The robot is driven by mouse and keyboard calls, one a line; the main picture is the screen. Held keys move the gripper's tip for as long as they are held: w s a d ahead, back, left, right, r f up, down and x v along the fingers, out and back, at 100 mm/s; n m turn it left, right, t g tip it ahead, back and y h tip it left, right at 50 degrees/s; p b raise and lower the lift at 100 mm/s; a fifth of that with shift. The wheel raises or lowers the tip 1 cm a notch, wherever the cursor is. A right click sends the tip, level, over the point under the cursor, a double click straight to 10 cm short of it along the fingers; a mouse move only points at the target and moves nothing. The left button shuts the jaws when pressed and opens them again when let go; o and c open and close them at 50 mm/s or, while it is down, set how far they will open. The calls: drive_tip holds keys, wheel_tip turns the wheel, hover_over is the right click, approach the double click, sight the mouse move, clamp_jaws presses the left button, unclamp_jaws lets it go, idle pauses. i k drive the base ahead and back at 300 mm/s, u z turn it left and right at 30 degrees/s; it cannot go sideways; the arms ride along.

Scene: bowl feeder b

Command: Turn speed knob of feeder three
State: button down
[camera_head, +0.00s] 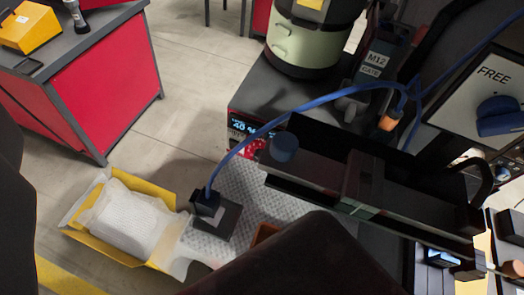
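A bowl feeder with a pale green bowl base (313,43) stands on a dark cabinet (275,88) at the top middle. On the cabinet's front is a small lit display (240,127) that seems to read 40 %. A red round part, perhaps a knob (254,149), sits just below and right of it, partly behind a blue cable. No feeder number is readable. Large dark shapes at the left edge and bottom middle may be parts of my gripper; no fingertips can be made out. Nothing visible touches the red part.
A blue cable (305,103) arches across the front. A dark rail assembly (330,180) lies right of the red part. A panel marked FREE has a blue knob (500,116). A yellow box (95,240) lies on the floor. A red workbench (105,75) stands left, with open floor between.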

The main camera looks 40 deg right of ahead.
sight(258, 153)
drive_tip(key=z, duration=0.5)
drive_tip(key=k, duration=1)
drive_tip(key=z, duration=0.25)
